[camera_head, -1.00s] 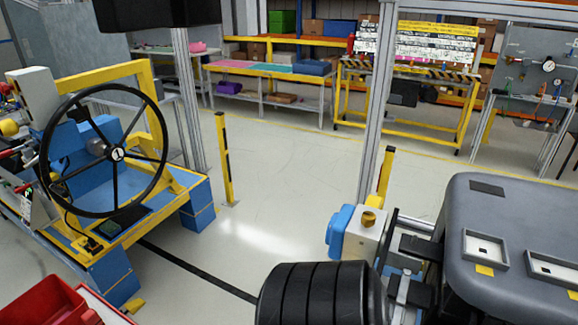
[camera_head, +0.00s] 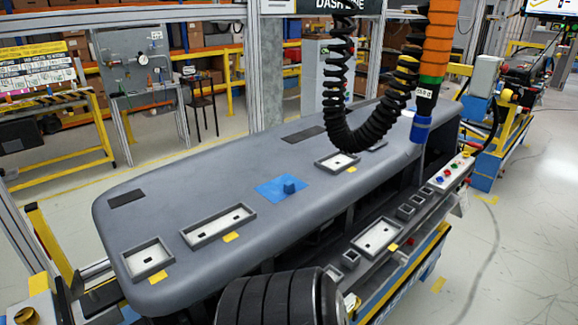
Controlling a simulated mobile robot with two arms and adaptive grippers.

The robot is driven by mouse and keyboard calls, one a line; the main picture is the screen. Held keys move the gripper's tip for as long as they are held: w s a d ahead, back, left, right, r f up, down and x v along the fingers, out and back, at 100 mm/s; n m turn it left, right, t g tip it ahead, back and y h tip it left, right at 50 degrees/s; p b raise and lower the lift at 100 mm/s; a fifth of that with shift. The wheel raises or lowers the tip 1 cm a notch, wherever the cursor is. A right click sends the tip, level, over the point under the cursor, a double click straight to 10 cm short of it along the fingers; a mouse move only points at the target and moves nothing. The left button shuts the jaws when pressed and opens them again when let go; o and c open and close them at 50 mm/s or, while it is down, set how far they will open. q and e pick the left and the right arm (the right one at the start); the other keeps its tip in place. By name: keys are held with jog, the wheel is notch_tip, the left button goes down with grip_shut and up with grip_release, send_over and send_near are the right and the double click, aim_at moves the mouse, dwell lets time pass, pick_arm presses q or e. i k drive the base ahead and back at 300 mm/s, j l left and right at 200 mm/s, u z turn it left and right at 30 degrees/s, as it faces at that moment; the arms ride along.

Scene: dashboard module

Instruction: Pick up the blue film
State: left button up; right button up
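The blue film (camera_head: 268,190) is a small, flat, bright blue piece lying on the top of the grey dashboard module (camera_head: 190,185), near its middle. A small darker blue tab (camera_head: 290,186) stands up from the film. Nothing covers the film in the head view. Neither of my grippers is in view.
Framed rectangular recesses with yellow tags, such as one at the left (camera_head: 148,258), line the dashboard's front edge. A black coiled hose (camera_head: 370,135) and an orange and black hanging tool (camera_head: 432,70) hang over its right half. A button panel (camera_head: 450,172) is at the right.

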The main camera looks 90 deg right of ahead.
aim_at(280, 188)
jog(key=z, duration=2.55)
jog(key=l, duration=0.3)
jog(key=l+u, duration=0.25)
jog(key=l, duration=1.8)
